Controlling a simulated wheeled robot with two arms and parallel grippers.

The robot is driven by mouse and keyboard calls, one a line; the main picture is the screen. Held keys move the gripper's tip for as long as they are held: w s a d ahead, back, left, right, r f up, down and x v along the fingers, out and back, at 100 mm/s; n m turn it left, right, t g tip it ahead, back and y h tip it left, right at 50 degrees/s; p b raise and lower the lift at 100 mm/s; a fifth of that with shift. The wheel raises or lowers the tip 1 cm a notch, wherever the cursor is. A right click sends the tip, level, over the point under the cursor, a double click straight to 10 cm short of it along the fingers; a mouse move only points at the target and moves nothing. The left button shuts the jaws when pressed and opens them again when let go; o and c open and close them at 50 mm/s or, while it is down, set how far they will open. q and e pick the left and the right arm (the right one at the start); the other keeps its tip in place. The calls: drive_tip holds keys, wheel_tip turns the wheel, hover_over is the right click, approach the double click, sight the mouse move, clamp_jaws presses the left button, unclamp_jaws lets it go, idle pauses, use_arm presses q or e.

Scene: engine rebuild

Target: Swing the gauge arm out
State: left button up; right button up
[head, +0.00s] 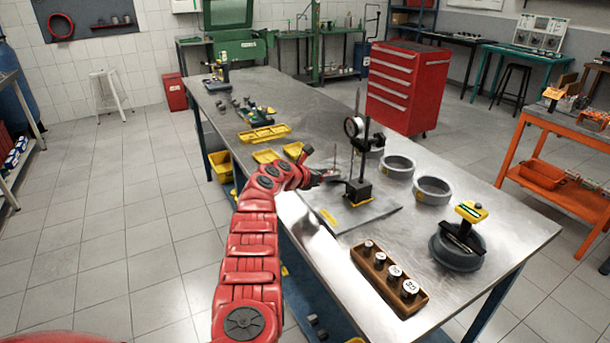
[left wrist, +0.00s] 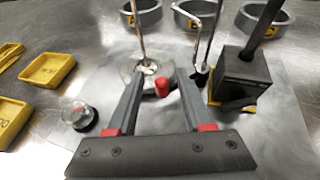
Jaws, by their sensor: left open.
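The gauge stand has a black block base (head: 359,192) on a grey plate (head: 325,212), with an upright black post and a round dial gauge (head: 353,127) near its top. In the left wrist view the black base (left wrist: 240,80) is right of my fingers, and thin bent metal rods rise beside it. The dial is not visible there. My left gripper (head: 328,176) is open, low over the plate, left of the base. In the left wrist view its fingers (left wrist: 158,78) straddle a small red piece, with a metal disc and upright rod just beyond; contact is unclear. My right gripper is not in view.
Grey rings (head: 433,190) stand behind and right of the stand. A wooden block with labelled cylinders (head: 389,277) and a dark round part with a yellow-topped tool (head: 458,250) are nearer. Yellow trays (head: 264,134) lie to the left. A clear-topped knob (left wrist: 78,114) sits left of my fingers.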

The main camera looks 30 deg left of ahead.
use_arm(q)
drive_tip(key=shift+s+r, duration=0.15)
drive_tip(key=shift+s, duration=0.25)
drive_tip(key=b+v, duration=0.1)
drive_tip(key=v, duration=1.5)
drive_tip(key=shift+w, duration=0.1)
